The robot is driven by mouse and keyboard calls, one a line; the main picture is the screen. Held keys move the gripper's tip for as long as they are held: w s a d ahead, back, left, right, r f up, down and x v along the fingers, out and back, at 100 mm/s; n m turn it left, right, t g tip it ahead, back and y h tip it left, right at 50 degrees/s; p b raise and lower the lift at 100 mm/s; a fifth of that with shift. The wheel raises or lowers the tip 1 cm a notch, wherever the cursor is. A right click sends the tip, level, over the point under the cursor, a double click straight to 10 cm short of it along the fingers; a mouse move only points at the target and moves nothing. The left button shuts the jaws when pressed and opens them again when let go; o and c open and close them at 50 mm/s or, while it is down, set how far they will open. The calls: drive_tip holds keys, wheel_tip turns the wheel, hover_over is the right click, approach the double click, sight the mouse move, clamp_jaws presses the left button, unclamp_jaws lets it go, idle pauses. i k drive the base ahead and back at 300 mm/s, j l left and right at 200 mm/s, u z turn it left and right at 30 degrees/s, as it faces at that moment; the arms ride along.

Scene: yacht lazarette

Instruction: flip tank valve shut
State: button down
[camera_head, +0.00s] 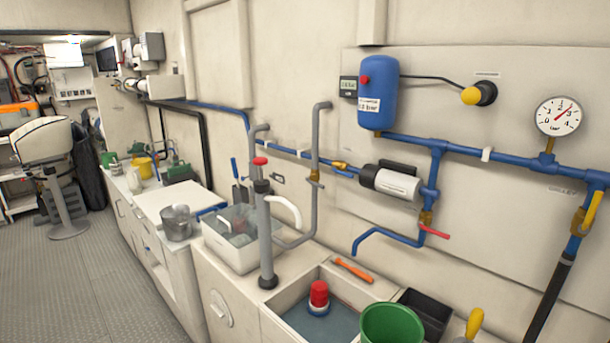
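Several levered valves show on the blue pipes, and I cannot tell which one is the tank valve. A yellow-handled valve (592,212) is at the far right, above a black hose, its lever steeply tilted. A red-handled valve (432,231) sits on the pipe below the pump, its lever running sideways and slightly down. A blue tank (378,95) with a red knob hangs on the wall panel. My gripper is not in view.
A pump (392,181) and a pressure gauge (558,116) are on the wall. Below are a sink (290,320) with a red-topped object (318,297), a green bucket (392,322), a black bin (428,312) and a grey upright pipe (265,225). The floor (90,285) at left is clear.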

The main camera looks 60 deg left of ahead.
sight(334, 169)
drive_tip(key=u, duration=1.65)
